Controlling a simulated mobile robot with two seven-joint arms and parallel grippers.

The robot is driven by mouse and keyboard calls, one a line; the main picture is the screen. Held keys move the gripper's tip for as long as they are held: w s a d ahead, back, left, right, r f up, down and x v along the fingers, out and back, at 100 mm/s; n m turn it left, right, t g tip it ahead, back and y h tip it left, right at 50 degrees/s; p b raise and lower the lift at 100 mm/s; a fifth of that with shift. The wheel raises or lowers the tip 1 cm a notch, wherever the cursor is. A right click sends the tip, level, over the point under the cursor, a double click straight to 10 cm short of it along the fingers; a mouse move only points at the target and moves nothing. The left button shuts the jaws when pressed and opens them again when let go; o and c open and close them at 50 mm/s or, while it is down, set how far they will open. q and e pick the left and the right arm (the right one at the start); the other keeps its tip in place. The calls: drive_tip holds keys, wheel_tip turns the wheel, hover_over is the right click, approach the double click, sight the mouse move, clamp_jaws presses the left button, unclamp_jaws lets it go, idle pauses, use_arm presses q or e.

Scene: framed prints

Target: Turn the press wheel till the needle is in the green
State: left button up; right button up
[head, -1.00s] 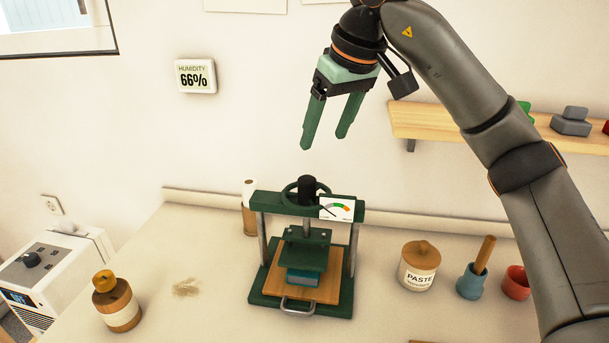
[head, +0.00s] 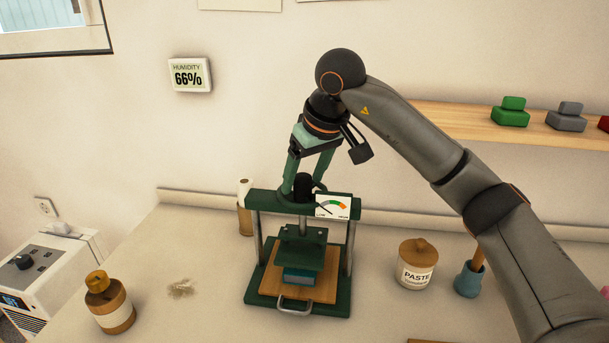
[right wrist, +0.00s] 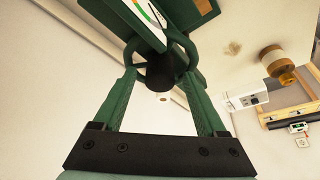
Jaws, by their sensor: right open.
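The green press (head: 255,203) stands on the bench, with its wheel and black hub (head: 303,187) on top. A blue block (head: 300,277) lies under its plate on a wooden board. The gauge (head: 333,206) has a coloured arc; its needle appears to lean left, toward the low side, away from the green. My right gripper (head: 302,184) is open and points down, its fingers on either side of the hub at the wheel. In the right wrist view the wheel (right wrist: 139,47) lies between the fingertips; contact is unclear. My left gripper is out of view.
A brown bottle (head: 109,303) stands at the left. A paste jar (head: 416,265) and a blue pot (head: 468,280) stand right of the press, under my right arm. A wooden shelf (head: 440,119) is on the wall behind. The bench front left is mostly clear.

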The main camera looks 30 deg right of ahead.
clamp_jaws()
idle(0.5)
drive_tip(key=shift+r+m, duration=0.1)
drive_tip(key=shift+m, duration=0.2)
